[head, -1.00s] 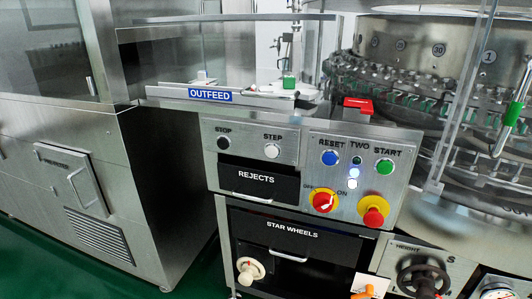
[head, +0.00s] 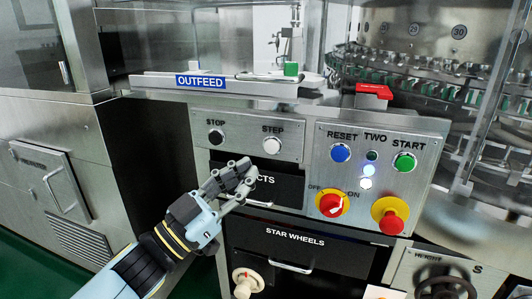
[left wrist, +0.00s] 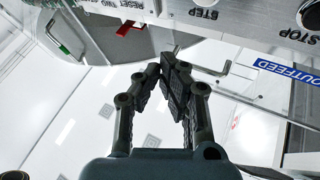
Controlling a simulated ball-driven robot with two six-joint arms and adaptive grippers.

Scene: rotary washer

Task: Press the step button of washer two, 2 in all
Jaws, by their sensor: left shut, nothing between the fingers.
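The white step button (head: 271,146) sits under the label STEP on the metal panel of washer two (head: 303,140), right of the black stop button (head: 216,137). My left gripper (head: 243,171) is shut and empty, in front of the REJECTS drawer, below and a little left of the step button; I see no contact with the button. In the left wrist view the shut fingers (left wrist: 168,68) point up toward the upside-down panel, where the step button (left wrist: 204,3) shows at the top edge. My right gripper is not in view.
To the right are a blue reset button (head: 340,152), a green start button (head: 404,162), a red-yellow switch (head: 331,204) and a red emergency knob (head: 391,221). The OUTFEED ledge (head: 230,88) juts out above. The REJECTS drawer handle (head: 259,205) sticks out below.

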